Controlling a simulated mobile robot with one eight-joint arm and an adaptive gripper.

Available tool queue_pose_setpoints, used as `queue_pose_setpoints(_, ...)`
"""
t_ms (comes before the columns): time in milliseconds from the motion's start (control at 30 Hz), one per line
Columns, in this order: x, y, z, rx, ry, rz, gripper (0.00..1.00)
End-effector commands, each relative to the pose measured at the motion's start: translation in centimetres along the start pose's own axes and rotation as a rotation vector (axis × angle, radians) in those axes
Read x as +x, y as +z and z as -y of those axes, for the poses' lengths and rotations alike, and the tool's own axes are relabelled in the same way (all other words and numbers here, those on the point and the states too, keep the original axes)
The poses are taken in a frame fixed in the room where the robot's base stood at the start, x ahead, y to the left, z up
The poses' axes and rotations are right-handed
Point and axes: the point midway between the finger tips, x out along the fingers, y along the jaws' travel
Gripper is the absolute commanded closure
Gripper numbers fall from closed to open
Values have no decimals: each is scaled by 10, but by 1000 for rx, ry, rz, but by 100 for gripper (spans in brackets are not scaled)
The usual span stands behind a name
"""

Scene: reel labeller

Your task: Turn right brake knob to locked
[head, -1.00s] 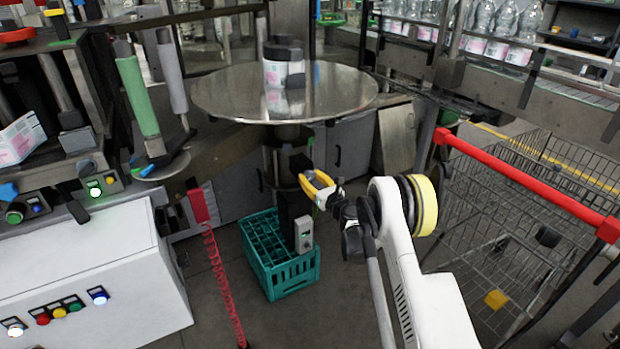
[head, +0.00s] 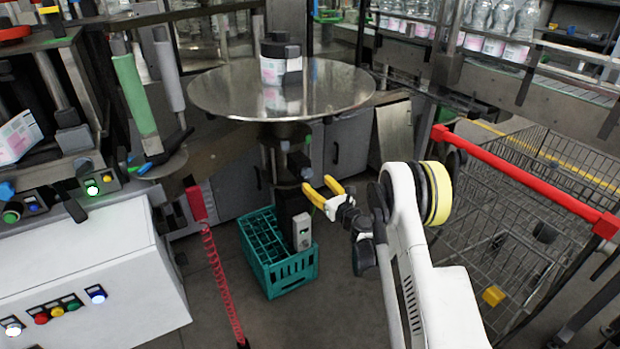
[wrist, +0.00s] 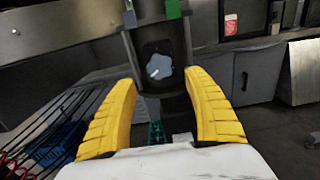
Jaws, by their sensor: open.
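In the wrist view, a blue-grey lobed knob (wrist: 160,66) with a small white mark at its lower left sits on a dark housing (wrist: 148,35). A green tab (wrist: 172,9) is at the upper right of the housing and a pale tab (wrist: 129,18) at the upper left. My gripper (wrist: 160,78) is open and empty, its yellow fingers on either side of the knob in the picture, seemingly short of it.
A teal crate (head: 290,272) stands on the floor below my gripper. A red rail (head: 520,180) and wire trolleys (head: 480,245) are at the right. A white cabinet with buttons (head: 80,265) and a red coiled cord (head: 222,275) are at the left.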

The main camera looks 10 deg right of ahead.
Motion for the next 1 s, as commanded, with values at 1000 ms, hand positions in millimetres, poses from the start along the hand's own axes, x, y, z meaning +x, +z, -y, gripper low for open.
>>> queue_pose_setpoints(1000,-47,36,-16,-172,41,-46,40)
